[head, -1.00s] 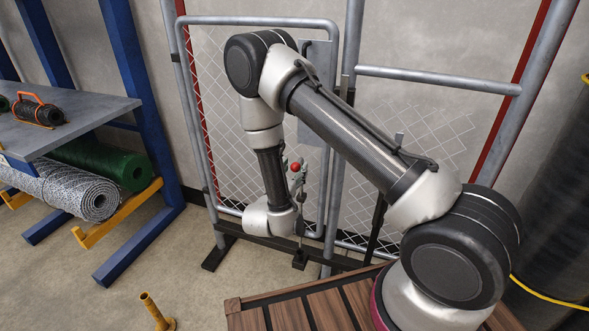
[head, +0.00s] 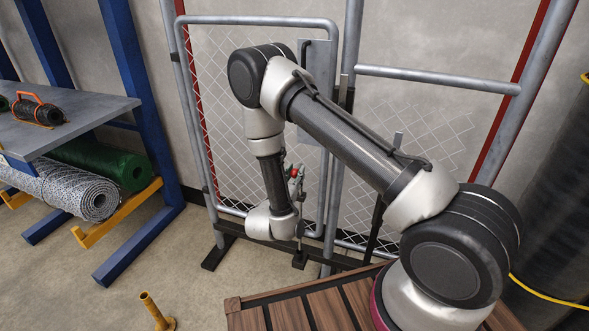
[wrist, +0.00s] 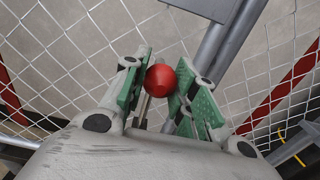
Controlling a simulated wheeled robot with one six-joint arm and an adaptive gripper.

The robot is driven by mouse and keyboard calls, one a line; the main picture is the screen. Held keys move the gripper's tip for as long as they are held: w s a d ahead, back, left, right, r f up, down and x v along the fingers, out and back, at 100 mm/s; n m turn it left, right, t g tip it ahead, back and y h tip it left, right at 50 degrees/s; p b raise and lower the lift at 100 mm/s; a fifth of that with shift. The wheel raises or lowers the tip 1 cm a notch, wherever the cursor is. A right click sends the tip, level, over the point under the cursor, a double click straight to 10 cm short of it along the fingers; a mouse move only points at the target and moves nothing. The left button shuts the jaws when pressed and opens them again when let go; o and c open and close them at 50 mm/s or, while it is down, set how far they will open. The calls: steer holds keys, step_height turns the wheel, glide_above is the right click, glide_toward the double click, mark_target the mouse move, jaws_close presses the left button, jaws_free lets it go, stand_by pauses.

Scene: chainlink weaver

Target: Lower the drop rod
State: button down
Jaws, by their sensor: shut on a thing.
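The drop rod (head: 300,232) is a thin grey upright rod at the lower right of the gate, and its lower end is at a small dark block (head: 300,260) on the floor. Its red ball knob (head: 293,172) is partly hidden by my gripper (head: 297,171). In the wrist view the knob (wrist: 160,80) sits between the green-padded fingers of my gripper (wrist: 165,72), which is shut on it. The mesh gate (head: 225,110) stands behind my arm. I cannot tell whether the rod's tip is inside the block.
A blue rack (head: 145,110) with a green roll (head: 115,166) and a grey patterned roll (head: 70,190) stands at left. A yellow post (head: 152,308) stands on the floor in front. A wooden pallet (head: 290,305) is at the bottom. Open floor lies between rack and gate.

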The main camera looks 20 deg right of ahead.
step_height(320, 180, down, 6)
steer(key=shift+r, duration=0.2)
steer(key=shift+s, duration=0.1)
steer(key=c, duration=1.1)
jaws_free()
steer(key=v, duration=1.2)
